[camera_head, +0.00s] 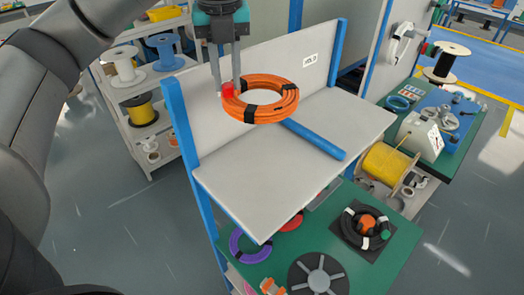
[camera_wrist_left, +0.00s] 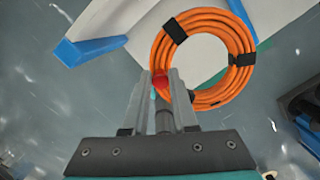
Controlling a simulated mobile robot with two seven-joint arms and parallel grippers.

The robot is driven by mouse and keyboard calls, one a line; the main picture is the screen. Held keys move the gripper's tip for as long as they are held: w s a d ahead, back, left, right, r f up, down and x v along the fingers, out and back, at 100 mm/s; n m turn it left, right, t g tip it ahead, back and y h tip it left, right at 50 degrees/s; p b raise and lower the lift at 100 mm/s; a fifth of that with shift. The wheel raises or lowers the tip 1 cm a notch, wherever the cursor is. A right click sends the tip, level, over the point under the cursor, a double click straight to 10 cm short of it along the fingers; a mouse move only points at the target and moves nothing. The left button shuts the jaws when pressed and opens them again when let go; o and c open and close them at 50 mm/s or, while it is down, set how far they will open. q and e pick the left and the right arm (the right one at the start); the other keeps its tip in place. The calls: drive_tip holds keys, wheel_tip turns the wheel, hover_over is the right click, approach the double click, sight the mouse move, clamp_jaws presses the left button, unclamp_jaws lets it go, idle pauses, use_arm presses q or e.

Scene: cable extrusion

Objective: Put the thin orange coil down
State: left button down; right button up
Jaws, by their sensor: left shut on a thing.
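The thin orange coil (camera_head: 278,106) is a ring of orange cable with black ties. My left gripper (camera_head: 229,88) is shut on the coil's left side in the head view, with a red spot at the fingertips. The coil appears in front of the upper white shelf (camera_head: 330,112); I cannot tell whether it touches the shelf. In the left wrist view the coil (camera_wrist_left: 243,40) extends up and right from the fingers of the left gripper (camera_wrist_left: 163,85). My right gripper is not in view.
A blue bar (camera_head: 318,141) lies on the white shelf, with blue posts at its corners. Below is a green surface (camera_head: 330,240) with a black coil (camera_head: 366,228) and a purple coil (camera_head: 238,250). Spools stand on a rack (camera_head: 150,85) at left. The shelf's front is bare.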

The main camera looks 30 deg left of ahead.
sight(226, 85)
use_arm(q)
drive_tip(key=f, duration=0.3)
drive_tip(key=shift+s, duration=0.3)
wheel_tip(226, 85, down, 16)
drive_tip(key=shift+w+r, duration=0.1)
drive_tip(key=shift+r, duration=0.1)
drive_tip(key=shift+f, duration=0.45)
use_arm(e)
drive_tip(key=shift+s, duration=1.15)
use_arm(q)
drive_tip(key=c, duration=0.7)
unclamp_jaws()
drive_tip(key=shift+f, duration=0.15)
wheel_tip(226, 85, up, 12)
drive_tip(key=s, duration=0.1)
drive_tip(key=shift+d+b, duration=0.3)
drive_tip(key=shift+d, duration=0.15)
use_arm(e)
drive_tip(key=shift+f, duration=0.4)
